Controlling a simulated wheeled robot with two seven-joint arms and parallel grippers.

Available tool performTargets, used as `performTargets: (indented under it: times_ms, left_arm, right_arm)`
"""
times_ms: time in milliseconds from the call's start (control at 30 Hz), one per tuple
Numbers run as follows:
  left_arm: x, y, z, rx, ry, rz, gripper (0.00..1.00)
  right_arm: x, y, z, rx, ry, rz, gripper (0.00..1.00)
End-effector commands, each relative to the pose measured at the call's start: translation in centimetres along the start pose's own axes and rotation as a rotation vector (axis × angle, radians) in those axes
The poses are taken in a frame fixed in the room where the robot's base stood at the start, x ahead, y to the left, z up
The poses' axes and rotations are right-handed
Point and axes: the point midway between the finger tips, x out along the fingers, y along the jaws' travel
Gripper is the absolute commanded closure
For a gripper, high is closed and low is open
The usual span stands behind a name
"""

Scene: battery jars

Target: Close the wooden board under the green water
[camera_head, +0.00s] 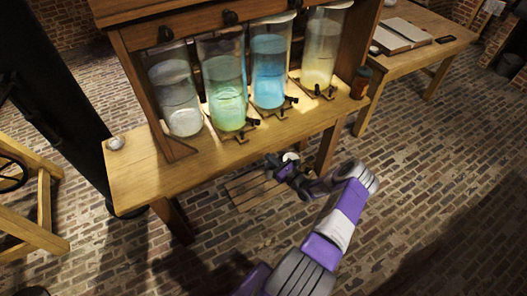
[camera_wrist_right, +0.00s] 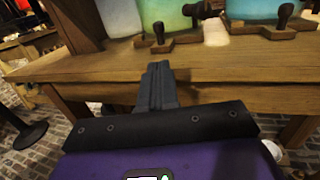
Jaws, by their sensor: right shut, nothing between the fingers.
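The jar of green water (camera_head: 226,92) stands second from the left in the row on the wooden table; its lower part shows in the wrist view (camera_wrist_right: 165,14). A small wooden board (camera_wrist_right: 165,44) with a dark upright knob (camera_wrist_right: 158,33) sticks out in front under it. In the head view the board (camera_head: 234,133) shows at the jar's foot, beside a dark tap. My right gripper (camera_head: 271,161) is just in front of the table edge, apart from the board. In the wrist view its fingers (camera_wrist_right: 157,70) are together and empty, pointing toward the board. My left gripper is not in view.
A whitish jar (camera_head: 177,95) stands left of the green one, blue (camera_head: 269,70) and yellow (camera_head: 320,50) jars to its right. Similar boards and taps sit before the blue and yellow jars. The table edge (camera_wrist_right: 215,88) lies by my right fingers. The table's left end is mostly clear.

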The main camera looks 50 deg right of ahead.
Motion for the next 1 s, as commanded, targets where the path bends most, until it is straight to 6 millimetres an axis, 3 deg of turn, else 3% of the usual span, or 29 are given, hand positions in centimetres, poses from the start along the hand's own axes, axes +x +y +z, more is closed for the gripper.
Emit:
performTargets:
  times_ms: [167, 400, 633, 833, 1000]
  left_arm:
    - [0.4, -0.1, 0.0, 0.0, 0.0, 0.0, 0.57]
    - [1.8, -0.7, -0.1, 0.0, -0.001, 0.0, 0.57]
    - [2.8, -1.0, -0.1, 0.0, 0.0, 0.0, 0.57]
    - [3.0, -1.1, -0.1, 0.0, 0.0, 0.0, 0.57]
    - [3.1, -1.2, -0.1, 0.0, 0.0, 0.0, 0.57]
  right_arm:
    - [0.9, 0.3, 0.9, -0.148, 0.071, 0.068, 1.0]
    - [3.3, 1.2, 3.9, -0.754, 0.332, 0.325, 1.0]
    - [3.0, 0.6, 7.2, -1.284, 0.527, 0.532, 1.0]
    - [2.5, 0.1, 8.7, -1.473, 0.6, 0.605, 1.0]
    - [3.4, 0.0, 7.8, -1.487, 0.604, 0.611, 1.0]
